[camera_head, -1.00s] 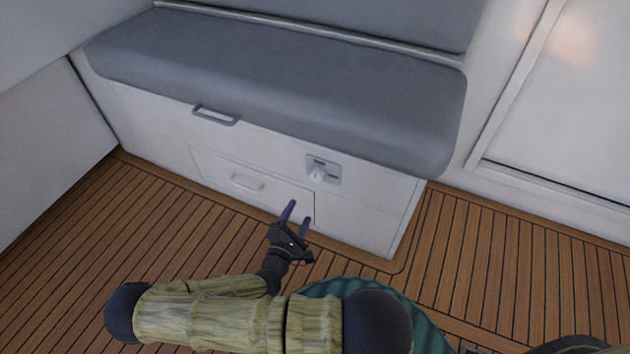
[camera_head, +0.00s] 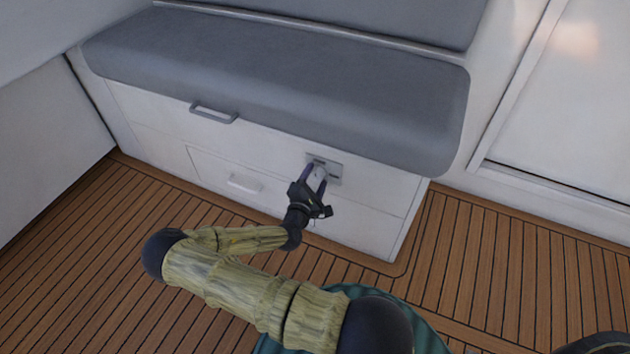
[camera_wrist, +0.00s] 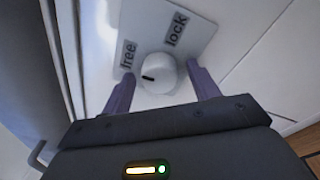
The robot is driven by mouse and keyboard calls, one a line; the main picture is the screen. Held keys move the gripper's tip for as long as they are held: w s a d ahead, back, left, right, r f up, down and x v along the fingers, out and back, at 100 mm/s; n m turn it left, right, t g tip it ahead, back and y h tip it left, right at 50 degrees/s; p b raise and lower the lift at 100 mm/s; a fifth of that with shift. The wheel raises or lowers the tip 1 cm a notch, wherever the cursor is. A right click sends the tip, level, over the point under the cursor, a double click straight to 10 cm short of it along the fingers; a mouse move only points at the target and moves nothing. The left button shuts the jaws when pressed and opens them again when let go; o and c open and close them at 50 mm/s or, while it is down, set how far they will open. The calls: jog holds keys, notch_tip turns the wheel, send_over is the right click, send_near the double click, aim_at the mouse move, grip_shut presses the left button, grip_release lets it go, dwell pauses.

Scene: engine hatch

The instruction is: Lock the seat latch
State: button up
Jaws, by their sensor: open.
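The seat latch is a round white knob (camera_wrist: 160,73) on a grey plate (camera_wrist: 190,22) with the words "free" and "lock". In the wrist view, a dark mark sits on the knob's left side, toward the "free" label (camera_wrist: 128,55); the "lock" label (camera_wrist: 176,28) is at upper right. In the head view, the latch plate (camera_head: 335,172) is on the seat box front, with the knob partly hidden by my fingers. My gripper (camera_head: 315,176) is open at the knob. In the wrist view, my gripper's (camera_wrist: 159,72) purple fingers are on either side of the knob, with no clear contact.
The grey seat cushion (camera_head: 280,85) overhangs the white box above the latch. A grey handle (camera_head: 214,114) is on the box to the left, and a drawer with a pale handle (camera_head: 244,184) is lower left. Wooden floor (camera_head: 480,260) is clear at the right.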

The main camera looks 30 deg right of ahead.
jog(key=c, duration=1)
jog(key=shift+m, duration=0.5)
jog(key=m, duration=0.3)
jog(key=shift+m, duration=0.4)
jog(key=m+p, duration=0.1)
jog(key=m, duration=0.3)
jog(key=shift+m+h, duration=0.4)
jog(key=m+p, duration=0.1)
jog(key=m, duration=0.4)
jog(key=shift+a+m+h, duration=0.1)
jog(key=shift+m+h, duration=0.2)
jog(key=shift+m, duration=0.1)
jog(key=shift+f+m+g+p, duration=0.1)
jog(key=shift+m+g+p, duration=0.25)
jog(key=shift+m, duration=1.45)
